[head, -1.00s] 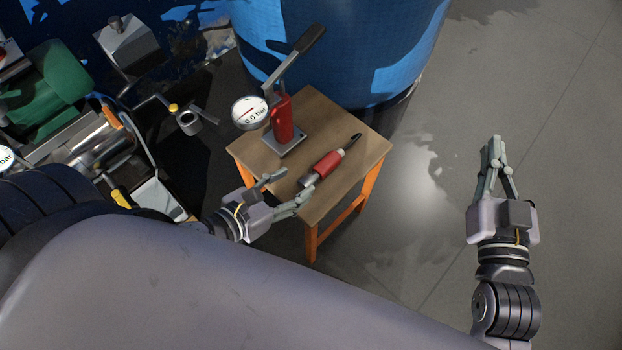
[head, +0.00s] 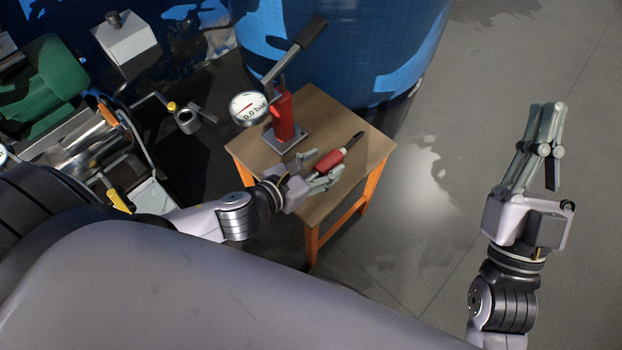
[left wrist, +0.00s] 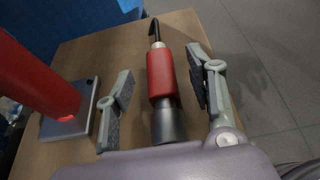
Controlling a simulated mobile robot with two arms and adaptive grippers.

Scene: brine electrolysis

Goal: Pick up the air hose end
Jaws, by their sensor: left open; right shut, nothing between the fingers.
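The air hose end (head: 331,159) is a red sleeve with a metal collar and a thin black end. It lies on the small wooden table. In the left wrist view the red sleeve (left wrist: 161,75) lies between the fingers, with visible gaps on both sides. Its black end points away from my gripper. My left gripper (head: 318,171) is open over the table at the near end of the hose end, and partly hides it in the head view. My right gripper (head: 547,106) is shut and empty, above the floor at the right.
A red hand pump (head: 283,115) with a lever and a 0.0 bar gauge (head: 248,108) stands on the wooden table (head: 366,168), left of the hose end. A large blue drum (head: 350,45) stands behind. Machinery (head: 95,150) fills the left. The floor at right is clear.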

